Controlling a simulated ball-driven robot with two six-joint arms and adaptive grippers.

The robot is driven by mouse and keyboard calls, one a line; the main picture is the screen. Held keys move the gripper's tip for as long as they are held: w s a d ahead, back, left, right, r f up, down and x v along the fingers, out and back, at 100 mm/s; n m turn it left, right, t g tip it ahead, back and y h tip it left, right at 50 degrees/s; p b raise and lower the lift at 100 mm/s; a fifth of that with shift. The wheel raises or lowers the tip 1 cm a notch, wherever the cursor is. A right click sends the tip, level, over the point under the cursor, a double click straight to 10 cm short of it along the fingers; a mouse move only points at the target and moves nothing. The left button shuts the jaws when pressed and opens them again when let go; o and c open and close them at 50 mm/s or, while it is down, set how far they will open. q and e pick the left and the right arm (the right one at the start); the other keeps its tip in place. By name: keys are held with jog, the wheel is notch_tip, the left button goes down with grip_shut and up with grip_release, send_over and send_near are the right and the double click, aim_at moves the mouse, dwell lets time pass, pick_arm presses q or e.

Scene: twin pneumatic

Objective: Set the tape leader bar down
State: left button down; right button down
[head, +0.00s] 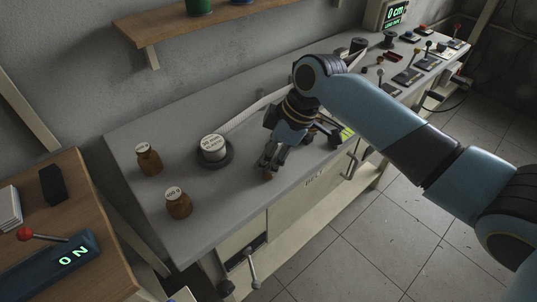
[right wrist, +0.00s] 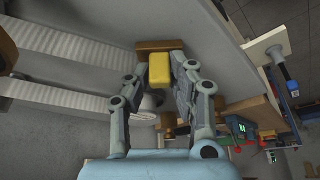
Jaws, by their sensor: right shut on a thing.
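My right gripper (head: 268,168) is over the front part of the grey bench, right of the dark round weight with a white label (head: 214,148). In the right wrist view its fingers (right wrist: 160,75) are shut on a yellow block (right wrist: 158,69). A brown wooden bar (right wrist: 160,45) lies just beyond the block; I take the two together as the tape leader bar. In the head view only a small brown end (head: 267,177) shows below the fingers. I cannot tell whether it touches the bench. My left gripper is not in view.
A pale ribbed tape (head: 245,114) runs along the bench behind the gripper. Two brown weights (head: 148,158) (head: 178,203) stand at the bench's left. Levers and small devices (head: 407,76) fill the far right end. The bench's front edge is close to the gripper.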

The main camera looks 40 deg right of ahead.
jog(key=c, duration=1.2)
grip_release()
jog(key=shift+f, duration=0.1)
jog(key=shift+o, duration=0.2)
jog(key=v, duration=1.2)
